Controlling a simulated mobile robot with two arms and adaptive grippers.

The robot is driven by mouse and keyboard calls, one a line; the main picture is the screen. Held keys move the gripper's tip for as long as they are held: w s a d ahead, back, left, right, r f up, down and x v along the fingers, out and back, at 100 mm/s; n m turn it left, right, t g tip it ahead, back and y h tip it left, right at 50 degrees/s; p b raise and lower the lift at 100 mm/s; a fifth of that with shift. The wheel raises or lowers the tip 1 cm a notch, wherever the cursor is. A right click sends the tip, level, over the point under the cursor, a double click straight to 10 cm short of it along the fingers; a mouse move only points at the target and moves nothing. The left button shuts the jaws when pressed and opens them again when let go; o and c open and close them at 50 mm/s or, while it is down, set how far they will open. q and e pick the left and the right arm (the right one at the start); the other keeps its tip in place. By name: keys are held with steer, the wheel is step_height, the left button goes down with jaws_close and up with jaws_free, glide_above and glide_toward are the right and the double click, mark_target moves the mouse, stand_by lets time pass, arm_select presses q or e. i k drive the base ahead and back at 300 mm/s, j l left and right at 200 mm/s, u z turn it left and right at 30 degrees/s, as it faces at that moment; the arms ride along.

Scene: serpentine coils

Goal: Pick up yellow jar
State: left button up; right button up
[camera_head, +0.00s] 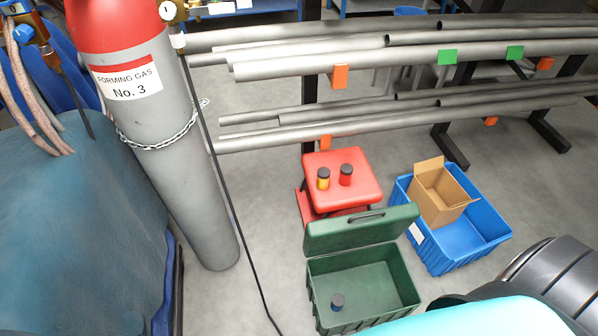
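The yellow jar (323,178) is a small upright cylinder with a dark lid. It stands on the red step stool (352,193), towards the left of its top. A red jar (346,174) with a dark lid stands just to its right, with a small gap between them. Neither of my grippers is in view, and nothing is holding the yellow jar.
A blue crate (490,228) holding a cardboard box (437,194) is right. A grey gas cylinder (195,190) stands left; pipes (400,62) lie on racks behind.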

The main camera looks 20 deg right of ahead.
mark_target(323, 173)
steer(key=i+j+z, duration=0.15)
steer(key=z, duration=0.35)
steer(key=j+z, duration=0.25)
steer(key=z, duration=0.2)
steer(key=i+j+z, duration=0.1)
steer(key=j+z, duration=0.15)
steer(key=z, duration=0.25)
